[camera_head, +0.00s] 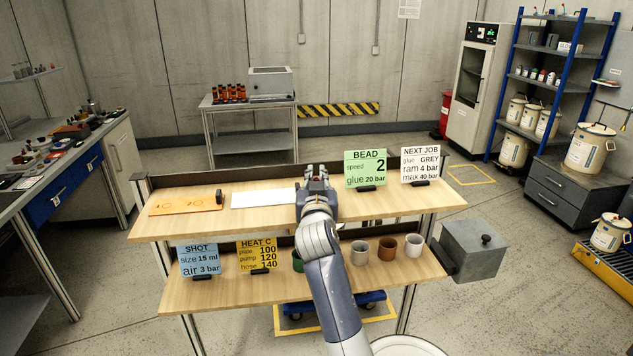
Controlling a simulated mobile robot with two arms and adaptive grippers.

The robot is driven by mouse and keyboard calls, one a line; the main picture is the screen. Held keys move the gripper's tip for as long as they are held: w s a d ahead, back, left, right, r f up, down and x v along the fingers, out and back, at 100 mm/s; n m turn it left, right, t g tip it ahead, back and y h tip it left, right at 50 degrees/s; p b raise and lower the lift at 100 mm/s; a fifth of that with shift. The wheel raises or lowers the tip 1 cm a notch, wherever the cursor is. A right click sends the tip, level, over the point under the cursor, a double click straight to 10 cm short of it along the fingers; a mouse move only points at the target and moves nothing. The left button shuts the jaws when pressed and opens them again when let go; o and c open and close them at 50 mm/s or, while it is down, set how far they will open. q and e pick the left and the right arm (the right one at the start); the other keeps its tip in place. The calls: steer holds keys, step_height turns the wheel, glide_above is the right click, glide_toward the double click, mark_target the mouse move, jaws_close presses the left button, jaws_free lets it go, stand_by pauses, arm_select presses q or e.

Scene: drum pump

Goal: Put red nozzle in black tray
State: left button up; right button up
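My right gripper (317,173) is over the upper wooden shelf of the stand, just right of a white sheet, with its fingers pointing away from me. Its fingertips are small and seen from behind, so I cannot tell whether it is open or shut, or whether it holds anything. I cannot make out a red nozzle or a black tray. The gripper and arm hide part of the shelf. My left gripper is not in view.
The upper shelf (375,207) bears an orange mat (165,209), the white sheet (262,198) and the BEAD (365,168) and NEXT JOB (420,164) signs. Below are several cups, including a brown one (387,249), and two signs. A grey box (472,251) is at the right.

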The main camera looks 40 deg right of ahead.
steer(key=shift+o, duration=0.7)
steer(key=shift+s+a, duration=0.1)
steer(key=shift+s+a+r, duration=0.1)
steer(key=shift+a+r, duration=0.05)
steer(key=shift+a, duration=0.05)
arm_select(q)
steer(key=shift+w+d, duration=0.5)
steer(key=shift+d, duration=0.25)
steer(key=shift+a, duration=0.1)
arm_select(e)
steer(key=shift+d, duration=0.1)
